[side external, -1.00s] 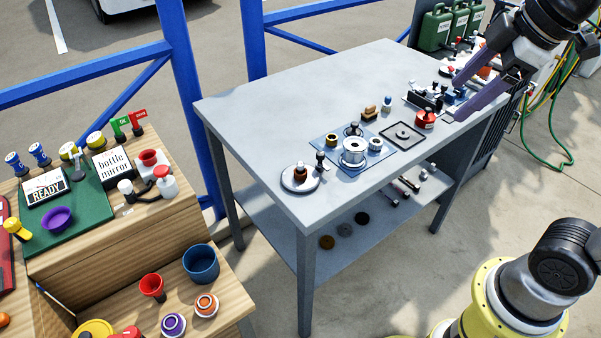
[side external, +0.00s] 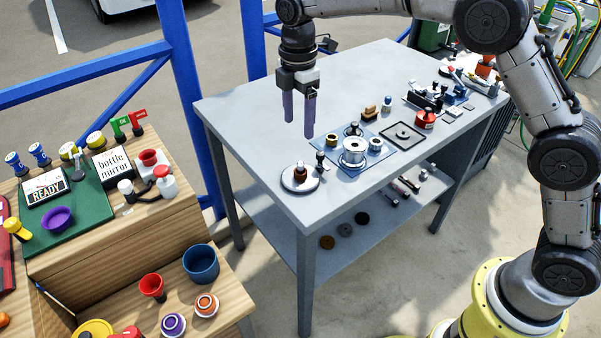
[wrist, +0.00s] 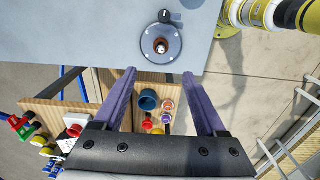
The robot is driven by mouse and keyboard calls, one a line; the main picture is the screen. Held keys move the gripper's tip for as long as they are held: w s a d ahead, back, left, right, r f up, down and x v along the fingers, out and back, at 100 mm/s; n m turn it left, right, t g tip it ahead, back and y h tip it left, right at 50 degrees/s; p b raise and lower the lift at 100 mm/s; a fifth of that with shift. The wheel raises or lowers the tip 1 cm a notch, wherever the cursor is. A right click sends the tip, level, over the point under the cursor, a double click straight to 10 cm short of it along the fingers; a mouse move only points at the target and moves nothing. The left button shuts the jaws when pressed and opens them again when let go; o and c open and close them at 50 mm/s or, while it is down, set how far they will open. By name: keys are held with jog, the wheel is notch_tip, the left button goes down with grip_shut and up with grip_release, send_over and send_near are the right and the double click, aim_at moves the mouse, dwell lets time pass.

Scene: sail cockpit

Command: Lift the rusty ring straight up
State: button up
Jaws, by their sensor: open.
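A small rust-brown ring-like piece (side external: 301,171) sits in the middle of a pale round plate (side external: 288,182) at the front left corner of the grey table. It also shows as a small brown spot in the wrist view (wrist: 161,48). I cannot tell its exact shape. A brown disc (side external: 327,242) also lies on the lower shelf, so which one is the rusty ring is uncertain. My gripper (side external: 298,127) is open and empty, its purple fingers pointing down above the table, higher than the plate and apart from it. The fingers frame the wrist view (wrist: 159,74).
A black-knobbed post (side external: 320,160) stands right beside the plate. A blue mat (side external: 377,150) with a silver spool (side external: 354,149) lies to the right. The table's back left is clear.

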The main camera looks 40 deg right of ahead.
aim_at(301, 163)
notch_tip(301, 163, down, 8)
jog(key=shift+s+f, duration=0.1)
jog(key=shift+f, duration=0.05)
jog(key=shift+d+f, duration=0.2)
jog(key=shift+f, duration=2.45)
grip_shut()
